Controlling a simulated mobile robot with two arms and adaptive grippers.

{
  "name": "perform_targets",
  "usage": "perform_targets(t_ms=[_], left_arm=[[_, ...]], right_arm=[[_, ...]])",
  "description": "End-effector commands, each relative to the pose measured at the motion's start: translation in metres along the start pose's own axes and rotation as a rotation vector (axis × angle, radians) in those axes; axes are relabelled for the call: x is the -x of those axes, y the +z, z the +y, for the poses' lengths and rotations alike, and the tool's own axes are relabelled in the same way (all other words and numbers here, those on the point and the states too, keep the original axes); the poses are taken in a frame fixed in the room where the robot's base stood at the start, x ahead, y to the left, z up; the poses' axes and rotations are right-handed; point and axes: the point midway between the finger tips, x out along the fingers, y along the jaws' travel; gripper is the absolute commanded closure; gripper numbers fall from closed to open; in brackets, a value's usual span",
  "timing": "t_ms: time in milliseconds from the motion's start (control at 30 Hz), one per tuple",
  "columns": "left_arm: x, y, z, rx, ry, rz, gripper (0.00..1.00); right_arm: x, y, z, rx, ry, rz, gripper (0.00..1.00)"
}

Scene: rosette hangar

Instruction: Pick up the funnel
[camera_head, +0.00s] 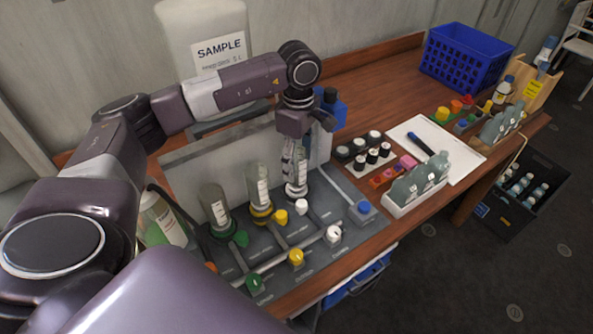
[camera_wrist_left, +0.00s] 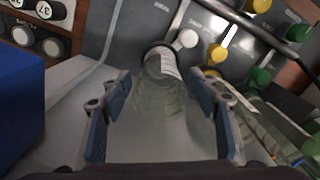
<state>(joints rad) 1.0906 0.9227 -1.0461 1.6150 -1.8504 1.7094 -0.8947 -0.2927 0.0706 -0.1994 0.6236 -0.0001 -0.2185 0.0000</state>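I cannot clearly pick out a funnel in either view. My left gripper (camera_head: 294,146) points down over the rearmost of three clear cylinders, the one by the white knob. In the left wrist view its two blue-padded fingers (camera_wrist_left: 163,88) are apart, one on each side of the clear labelled cylinder (camera_wrist_left: 165,75). I cannot tell whether the pads touch it. In the head view this cylinder (camera_head: 296,180) is partly hidden by the gripper. The other two cylinders stand on a yellow base (camera_head: 259,190) and a green base (camera_head: 215,208). My right gripper is out of view.
The cylinders stand on a grey panel (camera_head: 320,215) with coloured knobs. A blue object (camera_head: 338,108) is close behind the gripper. A rack of grey bottles (camera_head: 418,185), a white sheet (camera_head: 465,160) and a blue crate (camera_head: 465,58) are to the right. Bare wood lies behind.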

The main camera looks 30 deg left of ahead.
Motion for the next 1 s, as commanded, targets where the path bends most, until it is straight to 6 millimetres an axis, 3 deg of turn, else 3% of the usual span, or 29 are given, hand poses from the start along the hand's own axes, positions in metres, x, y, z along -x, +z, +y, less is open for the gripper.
perform_targets(t_ms=[67,300,567,767,867,1000], left_arm=[[0.0,0.0,0.0,0.0,0.0,0.0,0.56],[0.001,0.0,0.0,0.0,0.0,-0.001,0.82],[0.002,0.0,0.0,0.0,0.001,-0.001,0.83],[0.013,0.001,0.001,-0.001,0.004,-0.002,0.83],[0.028,0.001,0.001,-0.001,0.006,-0.001,0.83],[0.061,0.001,0.002,-0.001,0.009,-0.003,0.83]], right_arm=[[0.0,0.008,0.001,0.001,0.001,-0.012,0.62],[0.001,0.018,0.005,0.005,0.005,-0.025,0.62],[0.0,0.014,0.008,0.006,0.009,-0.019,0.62],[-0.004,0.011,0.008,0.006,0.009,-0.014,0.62],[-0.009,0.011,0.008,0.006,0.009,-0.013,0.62],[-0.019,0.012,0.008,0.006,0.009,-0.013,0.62]])
